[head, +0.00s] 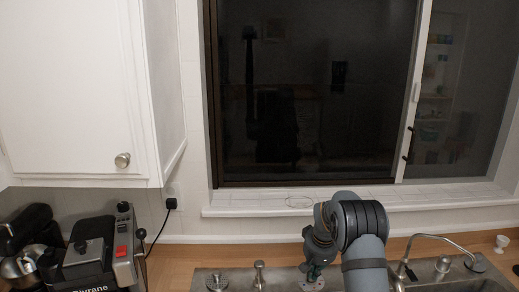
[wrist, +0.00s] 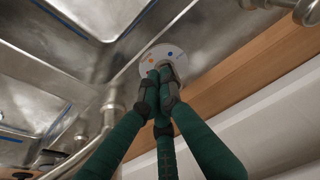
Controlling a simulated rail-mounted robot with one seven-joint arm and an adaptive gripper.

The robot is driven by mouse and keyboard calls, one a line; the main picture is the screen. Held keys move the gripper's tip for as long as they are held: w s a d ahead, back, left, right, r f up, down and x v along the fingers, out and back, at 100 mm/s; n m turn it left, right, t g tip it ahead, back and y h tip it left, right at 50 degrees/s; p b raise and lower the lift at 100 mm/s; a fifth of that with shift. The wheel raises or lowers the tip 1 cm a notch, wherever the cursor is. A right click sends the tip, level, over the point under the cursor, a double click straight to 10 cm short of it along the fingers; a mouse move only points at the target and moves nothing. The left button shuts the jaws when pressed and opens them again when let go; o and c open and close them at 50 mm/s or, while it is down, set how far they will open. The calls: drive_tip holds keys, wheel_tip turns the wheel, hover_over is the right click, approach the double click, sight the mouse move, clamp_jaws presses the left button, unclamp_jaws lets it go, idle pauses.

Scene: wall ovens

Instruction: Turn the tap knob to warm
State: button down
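In the wrist view, a round pale plate (wrist: 148,60) with small blue and orange marks lies on the steel sink deck. It looks like the base of the tap knob. The knob itself is hidden behind my fingertips. My gripper (wrist: 161,74) has dark green fingers drawn together, their tips over the middle of the plate. I cannot see whether the knob is between them. In the head view, my gripper (head: 316,270) points down at the sink's back edge, just above the plate (head: 312,285), and my arm covers part of the sink.
A thin curved spout (head: 437,237) stands right of my arm. Short metal fittings (head: 259,274) stand on the deck to the left. The window sill (head: 250,208) runs behind. A coffee machine (head: 95,255) sits at the left, below a white cabinet (head: 80,90).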

drive_tip(key=shift+s+d+f, duration=0.1)
drive_tip(key=shift+d+f, duration=0.15)
drive_tip(key=shift+d, duration=0.6)
drive_tip(key=shift+w+d+f+b, duration=0.1)
drive_tip(key=shift+w+d+b, duration=0.2)
drive_tip(key=shift+w+d, duration=0.1)
drive_tip(key=shift+s+a+r, duration=0.1)
drive_tip(key=shift+a+r, duration=0.15)
drive_tip(key=shift+f, duration=0.1)
drive_tip(key=shift+s+d+b, duration=0.2)
drive_tip(key=shift+s+b, duration=0.05)
drive_tip(key=shift+b, duration=0.15)
wheel_tip(320, 180, up, 6)
drive_tip(key=p, duration=0.4)
